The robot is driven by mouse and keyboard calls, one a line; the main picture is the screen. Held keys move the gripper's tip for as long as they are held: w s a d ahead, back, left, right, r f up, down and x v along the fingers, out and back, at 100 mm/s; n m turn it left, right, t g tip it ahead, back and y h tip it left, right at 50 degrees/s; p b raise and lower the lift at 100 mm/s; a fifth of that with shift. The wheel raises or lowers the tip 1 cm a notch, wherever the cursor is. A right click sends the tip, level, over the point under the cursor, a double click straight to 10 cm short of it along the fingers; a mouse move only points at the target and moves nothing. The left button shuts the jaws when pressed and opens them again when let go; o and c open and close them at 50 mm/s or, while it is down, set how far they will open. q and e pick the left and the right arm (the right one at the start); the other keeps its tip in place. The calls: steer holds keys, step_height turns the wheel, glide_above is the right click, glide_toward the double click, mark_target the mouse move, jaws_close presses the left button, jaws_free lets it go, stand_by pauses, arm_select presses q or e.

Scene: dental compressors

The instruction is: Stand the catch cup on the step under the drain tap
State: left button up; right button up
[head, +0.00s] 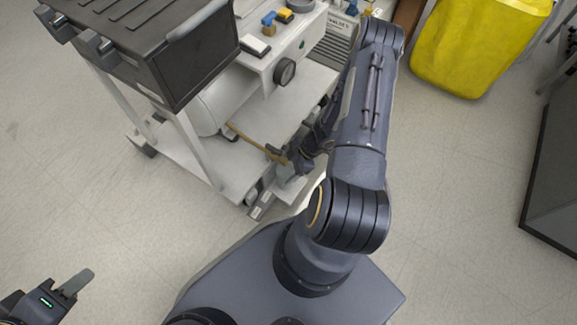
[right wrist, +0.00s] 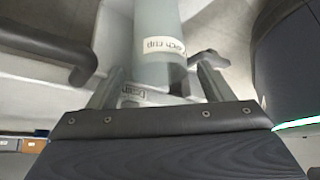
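The catch cup (right wrist: 158,48) is a grey-green cylinder with a white label, seen in the right wrist view between the fingers of my right gripper (right wrist: 160,72). A gap shows on each side of it, so the fingers look open around it. In the head view my right gripper (head: 297,163) is low at the compressor's near corner, with a pale part of the cup (head: 289,181) below it. A plate reading "Drain" (right wrist: 137,91) shows by the cup's end. A brass pipe (head: 247,140) runs to a dark-handled tap (head: 274,152) beside the gripper. My left gripper (head: 72,284) is partly cut off at lower left.
The compressor stand (head: 180,163) has a white lower shelf with a white tank (head: 222,101). A black box (head: 150,45) sits above it. A yellow bin (head: 475,45) stands at upper right, and a dark panel (head: 556,165) at far right. The floor at left is clear.

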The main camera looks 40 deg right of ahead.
steer(key=shift+d+r+p, duration=0.2)
steer(key=shift+r+p, duration=0.15)
steer(key=shift+r, duration=0.2)
steer(key=p+v, duration=0.5)
steer(key=v, duration=0.5)
steer(key=w+d+r+m+t+h, duration=0.2)
steer(key=w+d+r+h, duration=0.25)
steer(key=w+r, duration=0.4)
step_height(320, 180, up, 20)
steer(key=m+t+h, duration=0.1)
steer(key=m+h, duration=0.3)
steer(key=m, duration=0.3)
steer(key=s+a+r+m+y, duration=0.2)
steer(key=s+a+r, duration=0.3)
steer(key=s+a, duration=0.3)
steer(key=s+a+r+m+y, duration=0.2)
steer(key=s+a+r+y, duration=0.2)
steer(key=s+a, duration=0.5)
steer(key=a, duration=0.4)
steer(key=shift+r+m+g, duration=0.3)
steer(key=shift+r+m, duration=0.1)
steer(key=shift+w+d+y, duration=0.1)
steer(key=shift+y, duration=0.15)
